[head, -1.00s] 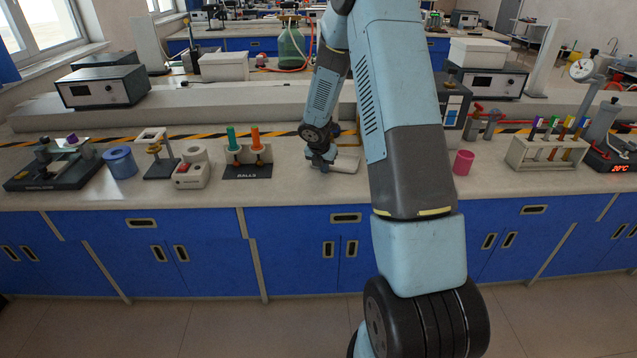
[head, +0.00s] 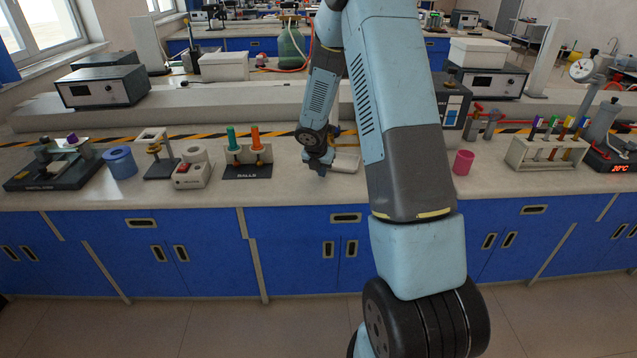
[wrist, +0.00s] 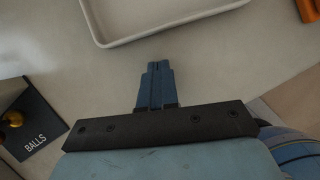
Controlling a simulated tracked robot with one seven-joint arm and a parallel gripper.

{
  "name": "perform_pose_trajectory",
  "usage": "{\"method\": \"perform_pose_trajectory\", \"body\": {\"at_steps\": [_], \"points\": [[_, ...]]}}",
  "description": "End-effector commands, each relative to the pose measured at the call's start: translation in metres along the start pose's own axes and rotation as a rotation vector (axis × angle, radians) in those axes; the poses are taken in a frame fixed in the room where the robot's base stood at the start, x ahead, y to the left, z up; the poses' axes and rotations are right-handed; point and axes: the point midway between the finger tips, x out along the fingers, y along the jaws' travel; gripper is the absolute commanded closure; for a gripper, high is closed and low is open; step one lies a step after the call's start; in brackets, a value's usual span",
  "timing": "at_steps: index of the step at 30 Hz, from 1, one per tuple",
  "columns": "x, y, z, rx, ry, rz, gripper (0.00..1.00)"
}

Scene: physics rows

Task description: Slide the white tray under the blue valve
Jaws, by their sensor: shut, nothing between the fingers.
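The white tray (head: 346,163) lies on the bench behind and to the right of my gripper in the head view, partly covered by my arm. In the wrist view its near rim (wrist: 170,33) crosses the top of the picture, and the rest is cut off. My gripper (head: 319,172) is low over the bench in front of the tray. In the wrist view my gripper (wrist: 158,65) is shut and empty, its fingertips pointing at the tray rim with a small gap in the picture. I cannot make out the blue valve; my arm may hide it.
A pink cup (head: 463,162) and a test tube rack (head: 546,153) are to the right. Bare bench lies between the BALLS stand and my gripper.

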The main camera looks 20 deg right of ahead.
Motion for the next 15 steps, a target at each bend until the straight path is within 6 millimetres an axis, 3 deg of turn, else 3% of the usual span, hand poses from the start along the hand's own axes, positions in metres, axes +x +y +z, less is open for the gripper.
{"method": "perform_pose_trajectory", "body": {"at_steps": [15], "points": [[-0.03, 0.0, 0.014, 0.002, -0.002, 0.001, 1.0]]}}
